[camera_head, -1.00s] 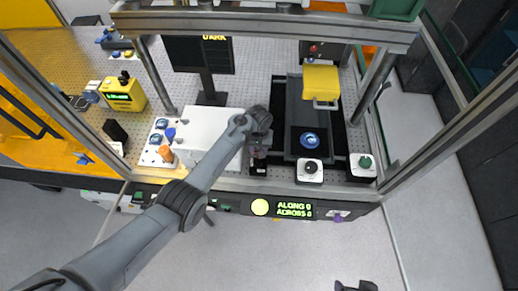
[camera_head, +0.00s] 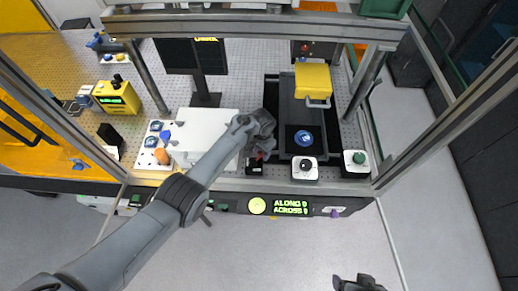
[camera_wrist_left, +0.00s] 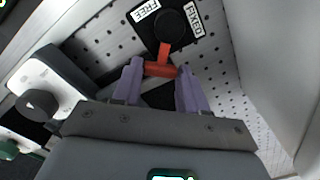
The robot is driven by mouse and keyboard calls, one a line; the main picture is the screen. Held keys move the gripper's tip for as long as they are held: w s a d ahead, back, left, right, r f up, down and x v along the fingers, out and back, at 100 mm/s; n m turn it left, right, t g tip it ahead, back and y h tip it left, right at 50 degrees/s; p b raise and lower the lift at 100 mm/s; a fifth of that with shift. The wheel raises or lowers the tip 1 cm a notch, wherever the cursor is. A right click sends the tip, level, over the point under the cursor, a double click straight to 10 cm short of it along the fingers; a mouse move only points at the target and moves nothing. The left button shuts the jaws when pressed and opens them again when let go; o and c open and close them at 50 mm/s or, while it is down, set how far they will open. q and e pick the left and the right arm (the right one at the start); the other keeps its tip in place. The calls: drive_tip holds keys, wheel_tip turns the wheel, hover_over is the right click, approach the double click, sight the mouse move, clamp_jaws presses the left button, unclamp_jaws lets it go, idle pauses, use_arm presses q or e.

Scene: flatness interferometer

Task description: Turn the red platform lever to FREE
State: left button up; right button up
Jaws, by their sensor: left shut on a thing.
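The red platform lever (camera_wrist_left: 160,69) shows in the left wrist view, reaching from a round black knob (camera_wrist_left: 172,26) toward my gripper and ending in a crossbar. A FREE label (camera_wrist_left: 145,10) is left of the knob and a FIXED label (camera_wrist_left: 194,22) is right of it. The lever points between and below the two labels. My left gripper (camera_wrist_left: 160,75) is shut on the lever's crossbar with its purple fingers. In the head view, my left gripper (camera_head: 257,151) is over the lever's black base (camera_head: 255,168), and the lever is mostly hidden. A dark part of my right gripper (camera_head: 357,284) shows at the bottom edge.
A white block (camera_head: 205,127) stands left of my left gripper. To its right are a dark stage with a blue disc (camera_head: 303,138), a black-knobbed box (camera_head: 305,170) and a green-knobbed box (camera_head: 357,160). Metal frame posts (camera_head: 368,85) flank the bench.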

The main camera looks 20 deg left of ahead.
use_arm(q)
drive_tip(key=m, duration=0.1)
drive_tip(key=d+m, duration=0.1)
drive_tip(key=m, duration=0.1)
drive_tip(key=s+m+p, duration=0.1)
drive_tip(key=shift+d+m, duration=0.25)
drive_tip(key=shift+m, duration=0.05)
drive_tip(key=shift+s+d+m+p, duration=0.25)
drive_tip(key=shift+s+m+p, duration=0.2)
drive_tip(key=shift+m, duration=0.75)
drive_tip(key=shift+s+d+m+p, duration=0.3)
drive_tip(key=shift+s+m, duration=0.15)
drive_tip(key=shift+m, duration=0.75)
drive_tip(key=o, duration=1.1)
drive_tip(key=shift+c, duration=0.2)
wheel_tip(320, 180, up, 11)
drive_tip(key=p, duration=0.3)
drive_tip(key=shift+p, duration=0.3)
